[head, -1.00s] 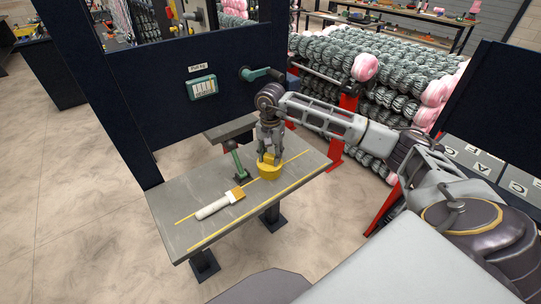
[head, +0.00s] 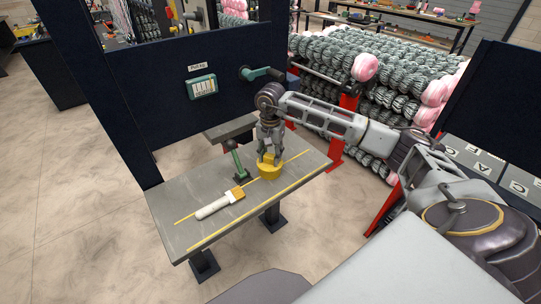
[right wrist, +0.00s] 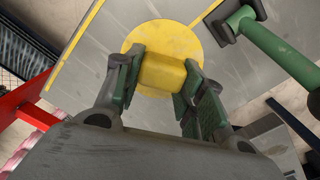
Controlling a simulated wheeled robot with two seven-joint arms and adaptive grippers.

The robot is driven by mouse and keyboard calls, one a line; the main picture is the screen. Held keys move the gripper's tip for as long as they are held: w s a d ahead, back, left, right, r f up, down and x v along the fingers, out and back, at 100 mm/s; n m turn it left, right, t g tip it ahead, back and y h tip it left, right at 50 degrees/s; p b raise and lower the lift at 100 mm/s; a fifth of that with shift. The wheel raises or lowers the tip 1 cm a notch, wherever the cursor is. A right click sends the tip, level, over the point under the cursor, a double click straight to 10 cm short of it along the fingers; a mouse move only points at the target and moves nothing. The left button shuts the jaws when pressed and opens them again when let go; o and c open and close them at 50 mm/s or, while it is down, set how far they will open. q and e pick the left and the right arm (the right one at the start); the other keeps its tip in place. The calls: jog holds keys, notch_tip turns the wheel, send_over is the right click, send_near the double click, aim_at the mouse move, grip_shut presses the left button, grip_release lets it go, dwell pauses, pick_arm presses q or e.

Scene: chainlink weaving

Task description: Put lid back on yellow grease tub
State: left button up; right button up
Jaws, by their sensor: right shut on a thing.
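The yellow grease tub (head: 270,173) stands upright on the grey bench near its right end. My right gripper (head: 269,160) points down over the tub and is shut on the yellow lid's block-shaped knob. In the right wrist view, the knob (right wrist: 162,73) sits between the two green-padded fingers (right wrist: 160,85), with the round yellow lid (right wrist: 168,38) beyond it. The lid is at the tub's top; whether it is fully seated cannot be told. The tub's body is hidden below the lid in the right wrist view. My left gripper is not in view.
A green-handled lever (head: 237,163) stands just left of the tub and shows close by in the right wrist view (right wrist: 275,40). A white-handled brush (head: 220,203) lies further left on the bench (head: 180,205). A dark panel with a crank (head: 262,73) rises behind.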

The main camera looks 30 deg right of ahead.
dwell(0.3)
jog(key=o, duration=0.9)
jog(key=shift+o, duration=0.5)
jog(key=o, duration=0.4)
jog(key=shift+r, duration=0.1)
jog(key=shift+r+p, duration=1.7)
jog(key=shift+r, duration=1.75)
grip_shut()
